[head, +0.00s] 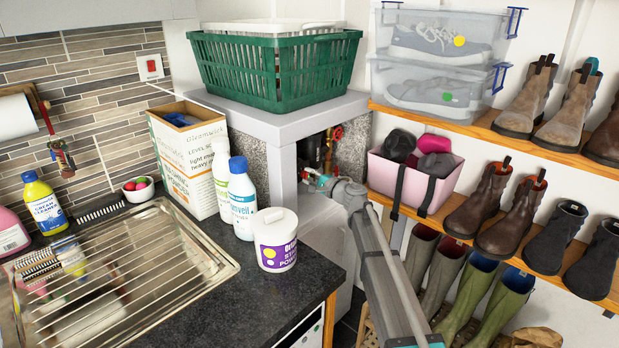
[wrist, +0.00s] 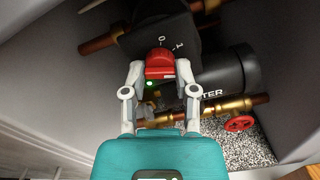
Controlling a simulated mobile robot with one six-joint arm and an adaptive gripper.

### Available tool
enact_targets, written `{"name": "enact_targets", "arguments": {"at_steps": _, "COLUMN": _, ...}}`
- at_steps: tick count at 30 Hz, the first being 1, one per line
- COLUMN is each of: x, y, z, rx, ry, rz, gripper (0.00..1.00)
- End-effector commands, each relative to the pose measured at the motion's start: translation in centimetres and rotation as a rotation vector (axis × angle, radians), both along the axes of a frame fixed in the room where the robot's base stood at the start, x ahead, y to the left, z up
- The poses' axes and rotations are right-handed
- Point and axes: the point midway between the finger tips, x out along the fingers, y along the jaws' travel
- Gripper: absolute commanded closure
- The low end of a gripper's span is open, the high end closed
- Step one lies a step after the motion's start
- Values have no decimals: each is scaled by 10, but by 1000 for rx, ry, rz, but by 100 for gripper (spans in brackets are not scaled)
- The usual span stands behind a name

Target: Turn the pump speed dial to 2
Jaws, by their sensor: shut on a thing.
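The red pump speed dial (wrist: 160,61) is on the dark pump head (wrist: 152,36) in the wrist view. My gripper (wrist: 160,72) is shut on the dial, one pale finger on each side. Pale marks, seemingly a 0 and a 1, show on the face just above the dial. No 2 is readable, and I cannot tell which mark the dial points to. A small green light (wrist: 149,83) glows below the dial. In the head view my gripper (head: 318,181) reaches into the recess under the grey worktop; the dial is hidden there.
Copper pipes (wrist: 98,44) and a red valve wheel (wrist: 239,123) are close around the pump. A green basket (head: 275,72) stands on the ledge above the recess. A white tub (head: 275,240) stands near the counter edge. A pink bin (head: 405,188) and boots are on the right.

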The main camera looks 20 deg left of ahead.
Motion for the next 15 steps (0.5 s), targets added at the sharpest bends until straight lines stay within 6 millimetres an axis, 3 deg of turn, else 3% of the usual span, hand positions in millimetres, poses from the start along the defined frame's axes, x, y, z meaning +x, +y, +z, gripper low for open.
{"name": "enact_targets", "arguments": {"at_steps": 15, "x": 3, "y": 1, "z": 1, "rx": 39, "ry": 88, "rz": -4, "gripper": 100}}
